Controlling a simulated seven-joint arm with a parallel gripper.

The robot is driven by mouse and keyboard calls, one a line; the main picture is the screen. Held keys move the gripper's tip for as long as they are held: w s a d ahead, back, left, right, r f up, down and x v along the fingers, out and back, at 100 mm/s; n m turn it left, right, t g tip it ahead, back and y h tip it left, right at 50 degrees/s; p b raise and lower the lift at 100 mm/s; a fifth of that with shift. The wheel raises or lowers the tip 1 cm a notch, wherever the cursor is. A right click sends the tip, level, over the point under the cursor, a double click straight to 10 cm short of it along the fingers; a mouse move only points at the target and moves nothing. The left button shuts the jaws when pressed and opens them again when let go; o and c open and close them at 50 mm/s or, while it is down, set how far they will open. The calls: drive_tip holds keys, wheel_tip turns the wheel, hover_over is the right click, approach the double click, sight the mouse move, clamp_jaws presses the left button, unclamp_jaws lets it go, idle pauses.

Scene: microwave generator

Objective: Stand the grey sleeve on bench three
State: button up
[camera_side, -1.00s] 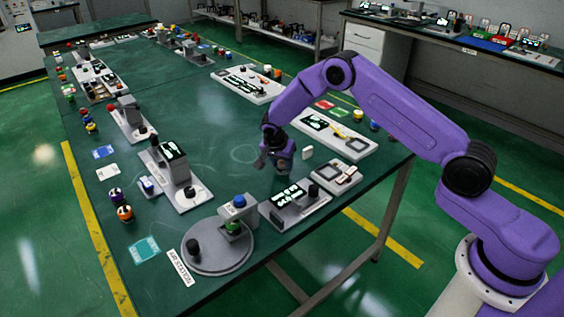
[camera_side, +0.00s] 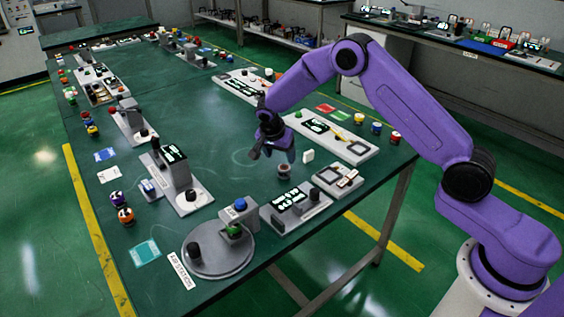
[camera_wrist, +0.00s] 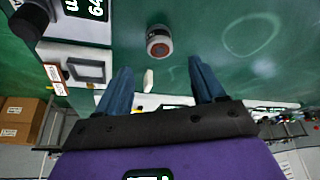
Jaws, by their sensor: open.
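A small grey ring-like piece (camera_side: 284,171) with a reddish-brown centre stands on the green bench top (camera_side: 225,125); it looks like the grey sleeve. It also shows in the wrist view (camera_wrist: 159,41), ahead of the fingertips and apart from them. My gripper (camera_side: 272,156) is open and empty, raised above the bench and a little up-left of the piece in the side view. Its two spread fingers also show in the wrist view (camera_wrist: 160,70). I cannot tell which place is bench three.
A small white block (camera_side: 308,155) stands just right of the grey piece. Panels with displays (camera_side: 295,205) and a round grey turntable (camera_side: 218,250) lie nearer the camera. A faint circle (camera_side: 243,157) marks clear bench to the left.

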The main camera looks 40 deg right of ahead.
drive_tip(key=s+a+r+n+y, duration=0.1)
drive_tip(key=s+a+r+n, duration=0.3)
drive_tip(key=s, duration=0.3)
drive_tip(key=s+a+r+n+y, duration=0.1)
drive_tip(key=s+a+r+n, duration=0.1)
drive_tip(key=s+r+n, duration=0.3)
drive_tip(key=s+a+r+n, duration=0.3)
drive_tip(key=s+r, duration=0.2)
drive_tip(key=s, duration=0.3)
drive_tip(key=s+d+n, duration=0.2)
drive_tip(key=s+n, duration=0.2)
drive_tip(key=s, duration=0.4)
drive_tip(key=s+d+r+n+g+y, duration=0.1)
drive_tip(key=s+n, duration=0.3)
drive_tip(key=s, duration=0.4)
drive_tip(key=s+d+n+y, duration=0.1)
drive_tip(key=s+d+n, duration=0.3)
drive_tip(key=s, duration=0.4)
drive_tip(key=shift+s+r+n+g, duration=0.3)
drive_tip(key=shift+n+g, duration=0.1)
drive_tip(key=shift+n, duration=0.2)
drive_tip(key=shift+c, duration=0.4)
